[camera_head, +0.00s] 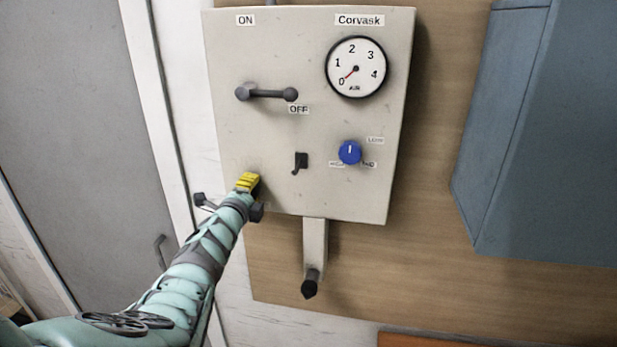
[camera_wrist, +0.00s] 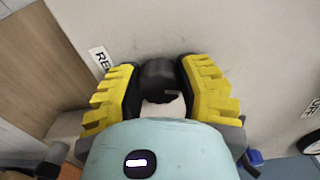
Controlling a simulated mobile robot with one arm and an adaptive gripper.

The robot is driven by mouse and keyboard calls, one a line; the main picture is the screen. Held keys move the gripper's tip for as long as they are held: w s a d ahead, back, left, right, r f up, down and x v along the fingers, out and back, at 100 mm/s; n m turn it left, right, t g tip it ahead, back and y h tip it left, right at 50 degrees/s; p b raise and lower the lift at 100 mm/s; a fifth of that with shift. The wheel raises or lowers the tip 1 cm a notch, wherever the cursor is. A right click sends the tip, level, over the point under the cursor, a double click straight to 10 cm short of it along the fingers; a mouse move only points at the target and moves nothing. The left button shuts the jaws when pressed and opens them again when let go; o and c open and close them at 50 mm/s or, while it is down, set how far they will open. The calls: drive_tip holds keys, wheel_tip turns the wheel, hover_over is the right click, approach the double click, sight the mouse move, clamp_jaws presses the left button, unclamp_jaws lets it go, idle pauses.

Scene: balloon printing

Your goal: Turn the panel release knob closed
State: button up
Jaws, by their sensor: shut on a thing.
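The panel release knob (camera_wrist: 158,80) is a dark, round knob on the panel face in the wrist view. My gripper (camera_wrist: 160,88) has its yellow, ridged fingers on either side of the knob, shut on it. In the head view my gripper (camera_head: 249,181) is at the panel's lower left corner, and its fingers mostly hide the knob. A white label (camera_wrist: 98,57) beginning "RE" lies beside the knob in the wrist view. The knob's turned position cannot be told.
The grey panel (camera_head: 340,195) carries a lever (camera_head: 268,94) lying level, a small black switch (camera_head: 301,161), a blue dial (camera_head: 350,152) and a gauge (camera_head: 357,68) reading near 0. A black-tipped spout (camera_head: 314,255) hangs below. A blue-grey cabinet (camera_head: 545,130) stands right.

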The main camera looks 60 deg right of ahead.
drive_tip(key=shift+w+a+f+n+p, duration=0.1)
drive_tip(key=shift+n+p, duration=0.15)
drive_tip(key=shift+n, duration=0.45)
drive_tip(key=shift+w+n+p, duration=0.1)
drive_tip(key=shift+n+p, duration=0.15)
drive_tip(key=shift+n, duration=0.45)
drive_tip(key=o, duration=1.2)
drive_tip(key=shift+s, duration=0.15)
drive_tip(key=v, duration=1.2)
